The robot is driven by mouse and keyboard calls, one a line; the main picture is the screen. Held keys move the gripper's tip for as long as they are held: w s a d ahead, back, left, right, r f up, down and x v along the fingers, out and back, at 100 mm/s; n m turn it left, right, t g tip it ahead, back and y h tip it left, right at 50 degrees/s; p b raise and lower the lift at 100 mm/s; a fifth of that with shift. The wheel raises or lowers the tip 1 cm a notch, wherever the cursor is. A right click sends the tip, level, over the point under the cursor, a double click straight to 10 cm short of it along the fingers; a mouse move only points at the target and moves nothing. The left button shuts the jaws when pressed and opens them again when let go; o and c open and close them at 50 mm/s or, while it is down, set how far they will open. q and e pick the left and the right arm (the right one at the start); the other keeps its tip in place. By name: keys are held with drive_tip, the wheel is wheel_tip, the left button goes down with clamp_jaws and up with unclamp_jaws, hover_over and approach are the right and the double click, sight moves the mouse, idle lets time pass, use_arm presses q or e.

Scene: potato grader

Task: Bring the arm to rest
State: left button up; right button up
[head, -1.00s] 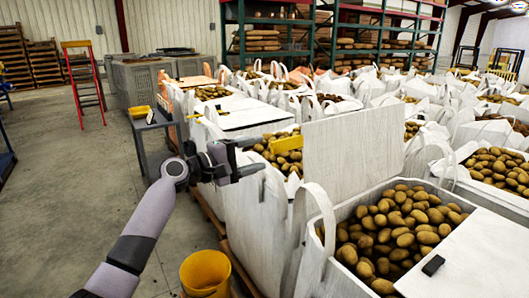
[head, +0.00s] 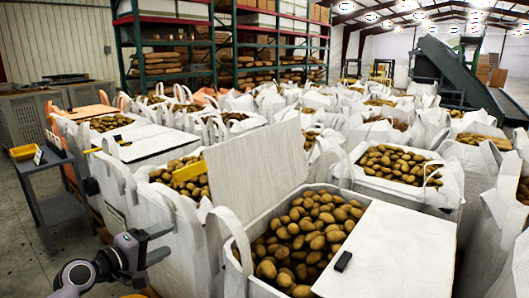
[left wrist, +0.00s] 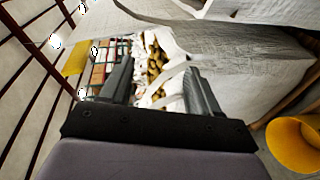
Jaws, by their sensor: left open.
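My left gripper (head: 167,243) is at the lower left of the head view, its two fingers apart and nothing between them. It is beside the outer side of the near white sacks, apart from them as far as I can tell. In the left wrist view the open fingers (left wrist: 157,75) frame a strap and potatoes farther off. My left arm (head: 80,278) comes in from the bottom left corner. My right gripper is not in view.
A white sack of potatoes (head: 298,240) stands close in front, with a raised white panel (head: 255,165). A small black object (head: 343,261) lies on a white board. A yellow bucket (left wrist: 295,145) shows low at right. A grey cart (head: 50,190) stands left; the floor there is clear.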

use_arm(q)
drive_tip(key=s+d+f+m+g+y+p, duration=0.1)
drive_tip(key=s+f+m+y, duration=0.15)
drive_tip(key=s+f, duration=0.55)
drive_tip(key=s+d+f+m+g+y+p, duration=0.1)
drive_tip(key=s+d+f+m, duration=0.1)
drive_tip(key=s+f+m, duration=0.4)
drive_tip(key=s+d+f+m+y+p, duration=0.1)
drive_tip(key=s+f+m, duration=0.1)
drive_tip(key=s, duration=0.6)
drive_tip(key=s+d+f+m+g+y+p, duration=0.1)
drive_tip(key=s+f+m, duration=0.1)
drive_tip(key=s, duration=0.7)
drive_tip(key=shift+s+d+f, duration=0.15)
drive_tip(key=shift+s+f, duration=0.15)
drive_tip(key=shift+f, duration=0.35)
drive_tip(key=shift+s, duration=0.1)
drive_tip(key=c, duration=0.4)
drive_tip(key=shift+o, duration=0.2)
drive_tip(key=shift+d, duration=0.1)
